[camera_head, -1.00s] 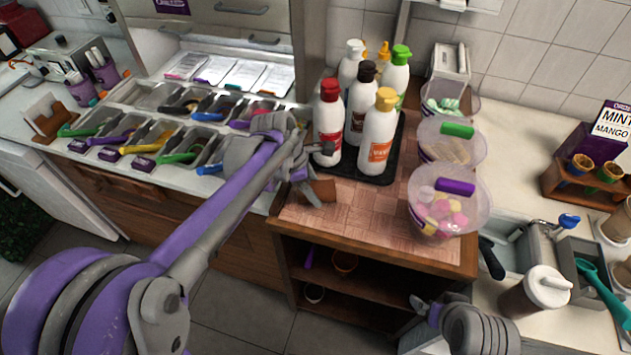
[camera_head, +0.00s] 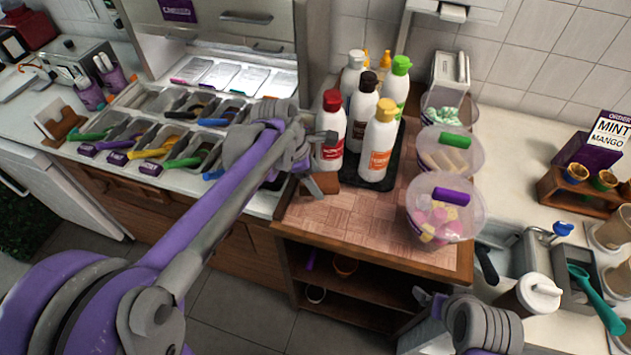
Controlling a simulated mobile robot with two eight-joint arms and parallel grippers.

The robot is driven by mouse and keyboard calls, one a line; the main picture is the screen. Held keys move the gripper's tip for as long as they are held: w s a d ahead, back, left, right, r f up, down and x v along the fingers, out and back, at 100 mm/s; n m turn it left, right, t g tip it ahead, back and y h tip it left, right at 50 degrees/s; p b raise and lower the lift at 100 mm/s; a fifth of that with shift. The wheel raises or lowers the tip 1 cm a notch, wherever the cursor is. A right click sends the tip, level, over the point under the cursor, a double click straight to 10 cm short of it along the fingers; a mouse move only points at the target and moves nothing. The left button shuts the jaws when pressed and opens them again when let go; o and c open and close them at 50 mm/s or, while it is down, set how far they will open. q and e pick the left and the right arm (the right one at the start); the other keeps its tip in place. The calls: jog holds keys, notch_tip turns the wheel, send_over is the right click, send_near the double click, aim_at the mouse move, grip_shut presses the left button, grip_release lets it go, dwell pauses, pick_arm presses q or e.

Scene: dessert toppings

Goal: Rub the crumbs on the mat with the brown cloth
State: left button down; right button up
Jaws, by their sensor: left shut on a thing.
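My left gripper (camera_head: 319,162) is shut on the brown cloth (camera_head: 326,182), at the left end of the wooden counter beside the red-capped bottle (camera_head: 331,130). The gripper and wrist hide part of the cloth. A dark mat (camera_head: 397,160) lies under the group of bottles; most of it is covered. I cannot make out crumbs at this size. My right gripper (camera_head: 428,300) is low in the picture, in front of the counter and away from the cloth; its finger gap is unclear.
Clear tubs of toppings (camera_head: 445,212) line the counter's right side. An orange-labelled bottle (camera_head: 378,145) stands near the cloth. Topping bins with coloured scoops (camera_head: 160,147) lie left. The front middle of the wooden counter top (camera_head: 350,220) is bare.

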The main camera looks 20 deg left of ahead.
aim_at(321, 180)
pick_arm(q)
jog(key=shift+r, duration=0.15)
jog(key=shift+r, duration=0.25)
jog(key=shift+w+r+p, duration=0.1)
jog(key=shift+r+p, duration=0.65)
jog(key=shift+r, duration=0.45)
jog(key=shift+f, duration=0.1)
pick_arm(e)
jog(key=shift+w+r, duration=0.3)
jog(key=shift+r, duration=0.25)
jog(key=shift+w+r, duration=0.25)
jog(key=shift+r, duration=0.25)
jog(key=shift+s, duration=0.15)
